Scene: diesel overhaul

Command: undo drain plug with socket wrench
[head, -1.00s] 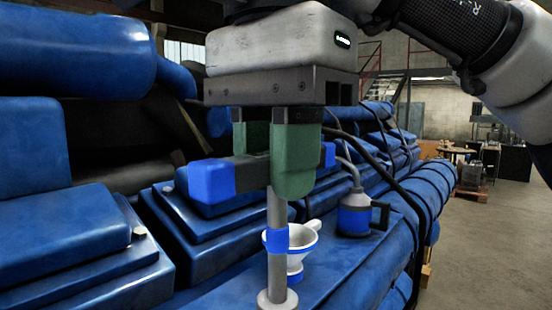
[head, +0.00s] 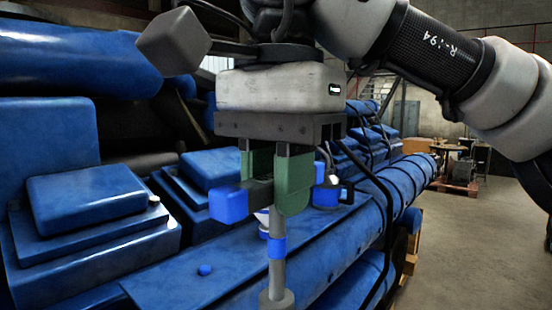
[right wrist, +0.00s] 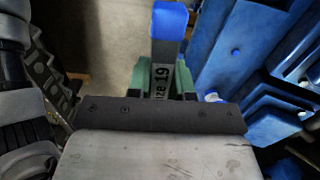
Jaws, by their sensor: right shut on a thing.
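My right gripper (head: 275,190) has green fingers and is shut on the grey bar of the socket wrench (head: 278,250). The wrench has blue bar ends, and its shaft points down with a blue band and a round grey socket end low in the head view. In the right wrist view the gripper (right wrist: 163,88) grips the wrench bar (right wrist: 161,75), marked with a 19. A small blue knob (head: 204,269) stands on the flat blue ledge, left of and apart from the wrench; I cannot tell whether it is the drain plug. My left gripper is not in view.
Blue engine covers (head: 85,192) fill the left side. Dark cables (head: 380,185) hang over the engine's right side. Open floor (head: 470,235) lies at the right.

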